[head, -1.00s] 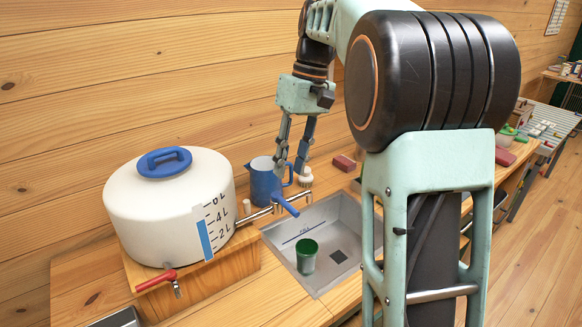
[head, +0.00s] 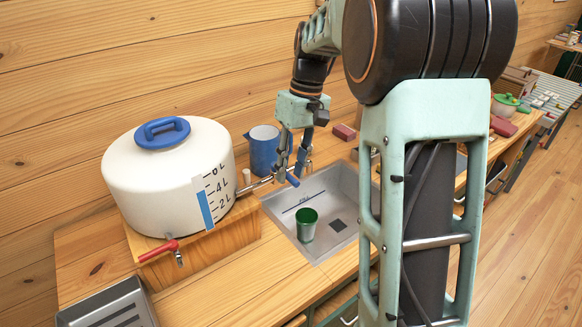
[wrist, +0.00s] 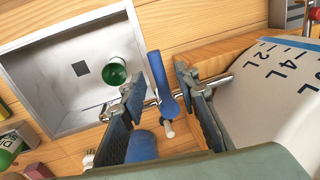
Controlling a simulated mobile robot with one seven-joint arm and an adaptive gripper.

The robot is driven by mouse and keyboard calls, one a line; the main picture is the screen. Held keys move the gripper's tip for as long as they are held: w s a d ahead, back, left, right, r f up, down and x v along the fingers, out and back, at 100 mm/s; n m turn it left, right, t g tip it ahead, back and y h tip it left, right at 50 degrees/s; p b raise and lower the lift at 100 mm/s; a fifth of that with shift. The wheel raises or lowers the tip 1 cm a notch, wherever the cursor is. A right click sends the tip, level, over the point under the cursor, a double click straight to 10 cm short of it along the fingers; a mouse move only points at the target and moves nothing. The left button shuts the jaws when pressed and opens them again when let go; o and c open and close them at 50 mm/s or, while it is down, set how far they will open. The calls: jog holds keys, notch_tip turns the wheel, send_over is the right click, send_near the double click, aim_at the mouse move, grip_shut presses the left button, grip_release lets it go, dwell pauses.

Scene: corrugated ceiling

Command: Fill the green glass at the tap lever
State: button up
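The green glass (head: 306,226) stands upright in the metal sink (head: 338,192); it also shows in the wrist view (wrist: 114,73). I see no water stream. The blue tap lever (head: 292,180) is on the metal pipe running from the right side of the white tank (head: 160,180). In the wrist view the blue lever (wrist: 158,80) lies between my two fingers, with a gap on each side. My gripper (head: 285,168) is open, pointing down around the lever. Whether a finger touches the lever cannot be told.
A blue jug (head: 263,148) stands close behind my fingers. A red-handled tap (head: 160,250) is at the tank's front, near a metal tray (head: 108,305). The wooden stand (head: 195,250) bears the tank. A red block (head: 344,131) lies behind the sink.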

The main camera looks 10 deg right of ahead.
grip_shut()
dwell(0.5)
jog(key=shift+w+d+n+p, duration=0.15)
jog(key=shift+d+n+p, duration=0.15)
jog(key=shift+n, duration=0.4)
grip_release()
notch_tip(320, 180, up, 12)
jog(key=w+d, duration=0.1)
jog(key=d, duration=0.1)
